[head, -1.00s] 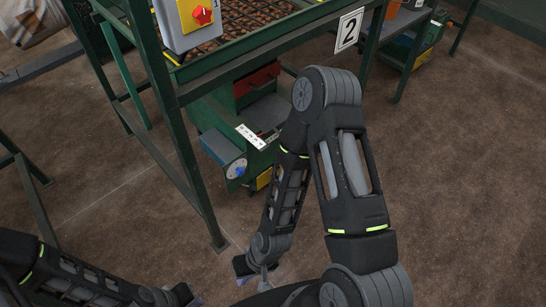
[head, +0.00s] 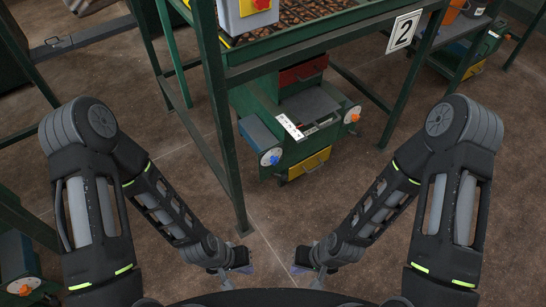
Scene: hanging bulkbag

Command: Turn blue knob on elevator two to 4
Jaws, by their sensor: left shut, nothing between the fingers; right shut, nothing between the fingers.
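The blue knob (head: 271,157) sits on a white round dial on the left end of the green elevator machine under the frame with the "2" sign (head: 404,32). The dial's numbers are too small to read. My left gripper (head: 246,268) is shut and empty, low in front of my base. My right gripper (head: 296,270) is shut and empty, to its right. Both are apart from the knob and nearer to me.
An orange knob (head: 352,115) is on the machine's right end. A green frame leg (head: 222,130) stands just left of the blue knob. A yellow drawer (head: 309,164) is below. Another orange-knobbed machine (head: 22,285) is at lower left. Brown floor is clear at right.

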